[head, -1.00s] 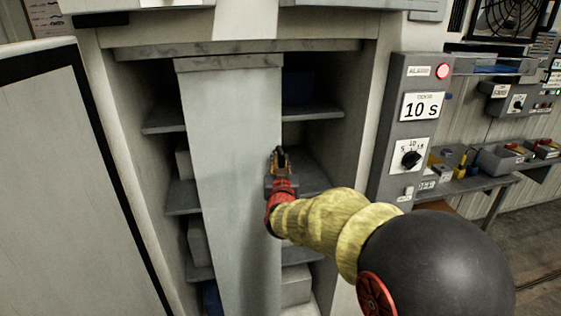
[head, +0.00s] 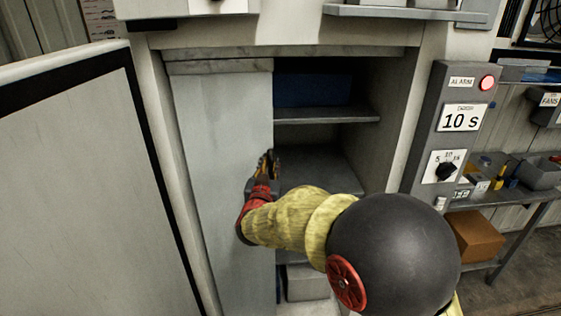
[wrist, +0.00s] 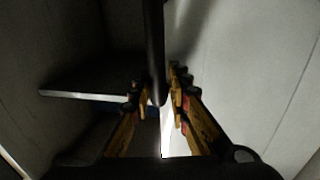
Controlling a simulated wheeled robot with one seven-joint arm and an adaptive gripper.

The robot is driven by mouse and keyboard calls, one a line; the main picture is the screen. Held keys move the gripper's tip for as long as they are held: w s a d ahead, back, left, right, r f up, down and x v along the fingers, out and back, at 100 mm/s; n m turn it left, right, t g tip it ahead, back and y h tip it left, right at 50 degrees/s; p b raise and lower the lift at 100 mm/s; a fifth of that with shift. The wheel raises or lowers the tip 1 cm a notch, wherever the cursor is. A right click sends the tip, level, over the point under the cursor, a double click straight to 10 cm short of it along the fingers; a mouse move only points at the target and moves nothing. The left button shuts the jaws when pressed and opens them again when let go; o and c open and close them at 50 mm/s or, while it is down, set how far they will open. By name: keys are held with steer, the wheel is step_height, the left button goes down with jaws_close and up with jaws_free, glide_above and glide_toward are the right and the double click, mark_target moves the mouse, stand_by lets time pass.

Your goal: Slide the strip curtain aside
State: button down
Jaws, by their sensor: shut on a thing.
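The strip curtain (head: 222,160) is a tall pale grey sheet hanging from a rail (head: 215,66) at the cabinet's top. It covers the left part of the cabinet opening, and the right part stands uncovered. My gripper (head: 267,163) is at the curtain's right edge, about mid-height, shut on it. In the wrist view, the yellow and black fingers (wrist: 160,106) stand on either side of a dark upright edge, with a pale surface to the right. My arm hides the lower right part of the opening.
The uncovered side shows shelves (head: 325,115), a blue box (head: 312,89) and a pale box (head: 306,282) low down. An open cabinet door (head: 80,190) stands at left. A control panel (head: 447,140) with a lit red alarm lamp is at right, beside a side table (head: 500,195).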

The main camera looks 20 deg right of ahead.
steer(key=c, duration=1.9)
jaws_free()
steer(key=shift+a, duration=0.1)
steer(key=shift+o, duration=0.4)
steer(key=v, duration=1.2)
steer(key=shift+f, duration=0.1)
